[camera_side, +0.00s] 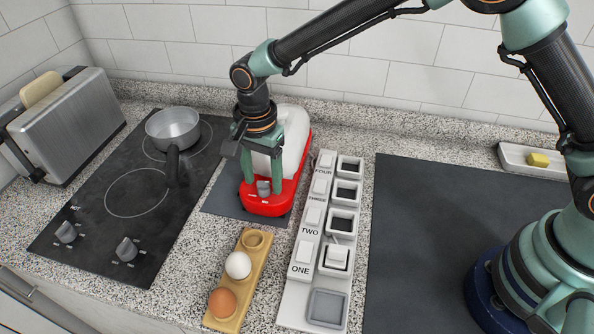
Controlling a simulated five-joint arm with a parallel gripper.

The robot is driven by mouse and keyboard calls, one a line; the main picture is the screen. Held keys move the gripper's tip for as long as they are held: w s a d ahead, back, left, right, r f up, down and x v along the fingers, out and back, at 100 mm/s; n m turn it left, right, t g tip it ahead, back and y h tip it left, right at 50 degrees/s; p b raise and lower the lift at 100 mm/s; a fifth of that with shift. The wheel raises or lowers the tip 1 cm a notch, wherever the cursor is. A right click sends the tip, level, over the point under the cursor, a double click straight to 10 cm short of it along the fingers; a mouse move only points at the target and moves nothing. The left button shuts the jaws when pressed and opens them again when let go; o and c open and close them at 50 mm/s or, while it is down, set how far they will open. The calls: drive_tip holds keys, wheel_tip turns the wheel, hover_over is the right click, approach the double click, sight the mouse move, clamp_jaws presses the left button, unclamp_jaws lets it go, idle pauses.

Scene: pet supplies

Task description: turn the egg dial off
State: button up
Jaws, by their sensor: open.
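The egg cooker has a red base (267,207) and a whitish domed lid (296,130), and stands on a dark mat behind the egg holder. Its small grey dial (264,190) is on the front of the red base. My gripper (264,182) points down at the front of the cooker, open, with one green finger on each side of the dial. I cannot tell whether the fingers touch the dial. The dial's setting is too small to read. My gripper and wrist hide part of the lid.
A wooden holder (254,266) with a white egg and a brown egg is in front. A white numbered panel (305,236) stands close on the right. Left are a black hob (100,240) with two knobs, a pot (172,127) and a toaster (65,125). The dark right-hand mat (430,240) is clear.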

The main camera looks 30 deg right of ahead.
drive_tip(key=shift+f, duration=0.65)
clamp_jaws()
